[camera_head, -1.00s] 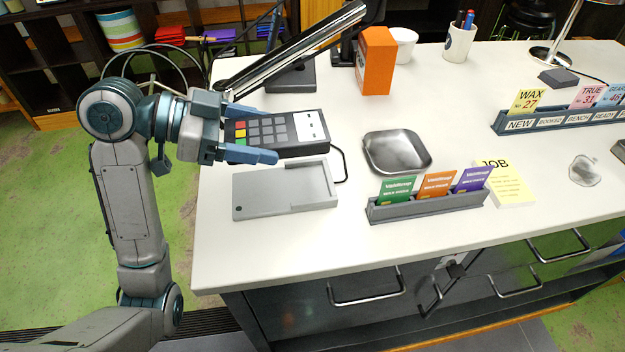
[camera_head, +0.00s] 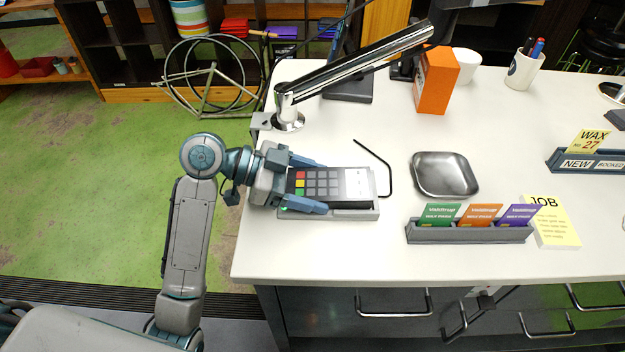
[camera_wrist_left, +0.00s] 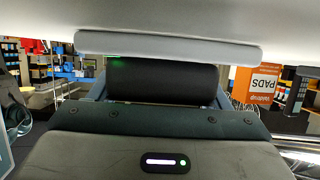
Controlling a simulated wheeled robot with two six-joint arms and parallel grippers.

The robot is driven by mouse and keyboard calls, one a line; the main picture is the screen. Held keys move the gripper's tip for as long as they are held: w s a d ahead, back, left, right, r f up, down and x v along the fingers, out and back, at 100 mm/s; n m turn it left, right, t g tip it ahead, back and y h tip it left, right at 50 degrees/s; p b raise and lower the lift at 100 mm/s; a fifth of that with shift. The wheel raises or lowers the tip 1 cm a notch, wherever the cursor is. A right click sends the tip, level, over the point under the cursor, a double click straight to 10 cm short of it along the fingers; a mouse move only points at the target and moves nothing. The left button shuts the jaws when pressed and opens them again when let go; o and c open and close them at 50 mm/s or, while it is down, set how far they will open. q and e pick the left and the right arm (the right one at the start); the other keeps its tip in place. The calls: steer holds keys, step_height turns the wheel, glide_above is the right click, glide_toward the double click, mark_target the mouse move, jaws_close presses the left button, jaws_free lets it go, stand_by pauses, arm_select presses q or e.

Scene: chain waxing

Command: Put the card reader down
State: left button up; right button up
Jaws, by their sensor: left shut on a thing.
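The card reader (camera_head: 330,184) is dark, with coloured and grey keys and a white slip or panel at its right end. My left gripper (camera_head: 325,186) is shut on it, with one finger along each long side. The reader lies flat over the grey dock (camera_head: 345,214), whose front edge and right end show beneath it. In the left wrist view the reader's dark end (camera_wrist_left: 162,80) is right against the pale dock edge (camera_wrist_left: 165,46), with a green light there. I cannot tell whether it is fully seated. My right gripper is not in view.
A black cable (camera_head: 378,160) lies behind the reader. A metal tray (camera_head: 445,175) and a grey holder (camera_head: 470,233) with coloured packets are to the right. A chrome-armed stand (camera_head: 288,118) and an orange box (camera_head: 436,80) stand behind. The counter's front strip is clear.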

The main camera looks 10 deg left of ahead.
arm_select(q)
steer(key=o, duration=1.2)
steer(key=shift+w, duration=0.15)
steer(key=shift+o, duration=1.3)
steer(key=shift+d, duration=0.1)
steer(key=shift+a+r+b, duration=0.15)
steer(key=shift+a+b, duration=0.15)
steer(key=shift+a, duration=0.4)
steer(key=b+v, duration=0.2)
steer(key=v, duration=0.6)
steer(key=shift+a+b, duration=0.15)
steer(key=shift+b, duration=0.15)
steer(key=shift+s+a+r+b, duration=0.15)
steer(key=shift+s+a+r, duration=0.05)
steer(key=shift+a, duration=0.2)
steer(key=shift+s+a+r+b, duration=0.15)
steer(key=shift+s+a+r, duration=0.05)
steer(key=shift+a, duration=0.2)
steer(key=shift+a+r, duration=0.2)
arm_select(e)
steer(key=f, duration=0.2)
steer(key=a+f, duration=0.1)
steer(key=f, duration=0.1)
arm_select(q)
steer(key=shift+a, duration=0.1)
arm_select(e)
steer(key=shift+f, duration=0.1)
